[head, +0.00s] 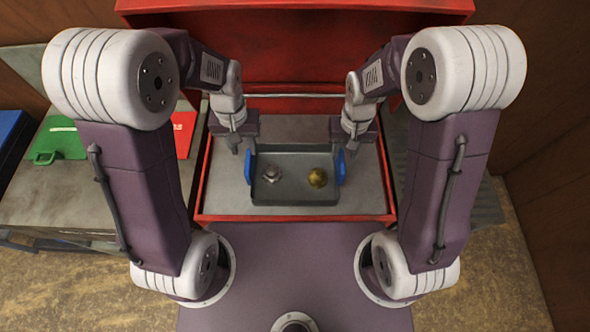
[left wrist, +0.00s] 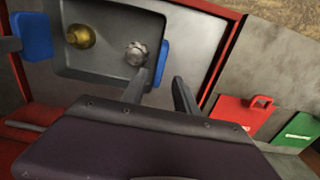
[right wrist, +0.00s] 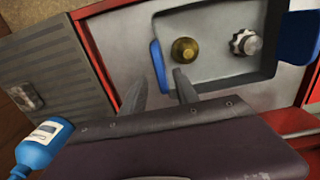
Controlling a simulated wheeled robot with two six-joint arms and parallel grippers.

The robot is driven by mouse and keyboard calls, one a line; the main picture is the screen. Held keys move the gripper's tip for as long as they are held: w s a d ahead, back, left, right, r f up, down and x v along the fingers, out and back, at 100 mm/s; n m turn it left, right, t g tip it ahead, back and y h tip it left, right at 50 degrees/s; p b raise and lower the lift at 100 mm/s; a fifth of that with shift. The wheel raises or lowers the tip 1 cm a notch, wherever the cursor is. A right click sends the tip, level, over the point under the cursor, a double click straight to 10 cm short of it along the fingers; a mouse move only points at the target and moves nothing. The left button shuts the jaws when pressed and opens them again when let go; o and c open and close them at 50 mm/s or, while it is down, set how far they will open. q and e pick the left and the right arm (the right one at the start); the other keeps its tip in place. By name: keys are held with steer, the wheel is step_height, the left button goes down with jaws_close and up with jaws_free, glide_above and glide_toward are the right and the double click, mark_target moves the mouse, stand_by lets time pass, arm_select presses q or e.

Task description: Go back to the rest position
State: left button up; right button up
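A grey tray (head: 295,158) with a blue handle (head: 248,167) on the left and a blue handle (head: 340,168) on the right sits on the grey surface inside the red-edged box. In it are a silver knob-like part (head: 271,174) and a brass part (head: 318,177), apart from each other. I cannot tell whether either gripper touches the tray.
A red raised lid (head: 295,50) stands behind the tray. On the left, a bench (head: 60,200) holds a green piece (head: 60,140), a red piece (head: 183,133) and a blue case (head: 10,130). A blue bottle (right wrist: 40,148) shows in the right wrist view. A ridged grey panel (right wrist: 40,75) lies beside the box.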

stand_by(0.3)
